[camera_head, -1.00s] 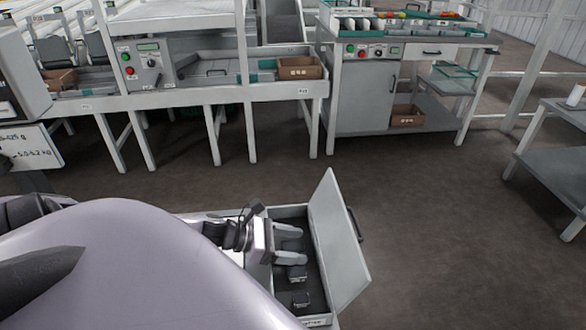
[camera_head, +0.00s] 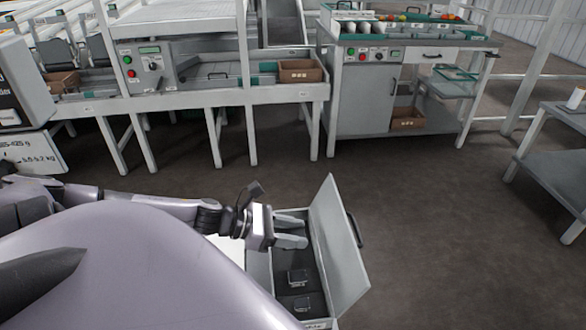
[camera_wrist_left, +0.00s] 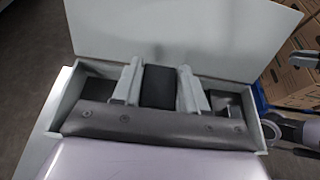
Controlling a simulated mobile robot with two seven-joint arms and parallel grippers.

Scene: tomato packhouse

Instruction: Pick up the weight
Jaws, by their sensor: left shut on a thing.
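The weight (camera_wrist_left: 159,87) shows in the left wrist view as a dark block between the two pale fingers of my left gripper (camera_wrist_left: 160,92). In the head view the left gripper (camera_head: 291,232) is over the far part of an open grey case (camera_head: 276,273), its fingers close together; the weight between them is hard to make out there. Two more small dark shapes with light edges, one at mid-case (camera_head: 297,277) and one near the front (camera_head: 301,304), are in the case, apart from the gripper.
The case's raised lid (camera_head: 338,245) stands on the right side, close to the fingertips. Open floor (camera_head: 440,230) lies to the right. A long white bench (camera_head: 200,97) and a control cabinet (camera_head: 362,97) stand at the back. A grey table (camera_head: 555,155) is at the far right.

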